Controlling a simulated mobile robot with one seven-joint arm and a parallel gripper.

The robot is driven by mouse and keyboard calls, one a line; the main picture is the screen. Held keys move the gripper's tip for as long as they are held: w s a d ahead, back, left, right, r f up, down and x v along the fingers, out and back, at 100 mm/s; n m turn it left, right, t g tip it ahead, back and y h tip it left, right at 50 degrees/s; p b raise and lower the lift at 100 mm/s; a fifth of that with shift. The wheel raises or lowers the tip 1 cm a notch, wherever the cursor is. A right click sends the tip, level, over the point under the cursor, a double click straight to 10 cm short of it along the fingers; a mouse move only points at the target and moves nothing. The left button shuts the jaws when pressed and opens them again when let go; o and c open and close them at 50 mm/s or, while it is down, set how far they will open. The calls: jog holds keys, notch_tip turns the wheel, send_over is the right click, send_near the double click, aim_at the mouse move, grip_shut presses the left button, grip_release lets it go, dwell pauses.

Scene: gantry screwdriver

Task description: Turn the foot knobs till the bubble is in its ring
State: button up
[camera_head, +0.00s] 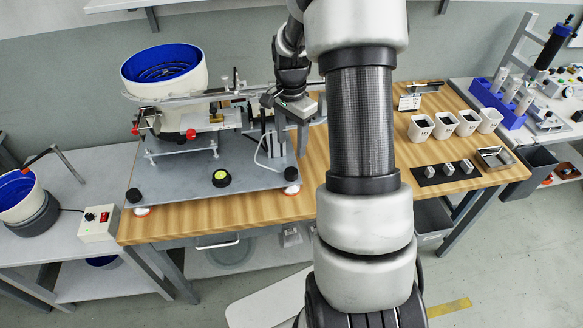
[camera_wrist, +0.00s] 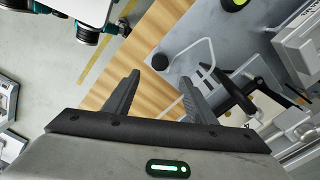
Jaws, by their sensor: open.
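A grey base plate (camera_head: 190,188) stands on the wooden bench on feet with black knobs. The front left knob (camera_head: 133,196) and the front right knob (camera_head: 291,174) show at its near corners. A round level with a yellow-green face (camera_head: 221,178) sits near the front edge; its bubble is too small to make out. My gripper (camera_head: 291,140) is open and empty above the front right corner. In the wrist view, a black knob (camera_wrist: 160,62) lies beyond and between my open fingertips (camera_wrist: 161,78), apart from them. The level is partly cut off at the top (camera_wrist: 235,3).
A white feeder bowl with blue inside (camera_head: 165,85) and a linear track stand on the plate. White cups (camera_head: 443,125) and a black block mat (camera_head: 447,173) are to the right. The front bench strip is bare.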

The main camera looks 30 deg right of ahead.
aim_at(291, 171)
notch_tip(291, 171, down, 11)
jog(key=shift+b, duration=0.35)
jog(key=c, duration=1)
jog(key=shift+c, duration=0.2)
jog(key=shift+n, duration=0.4)
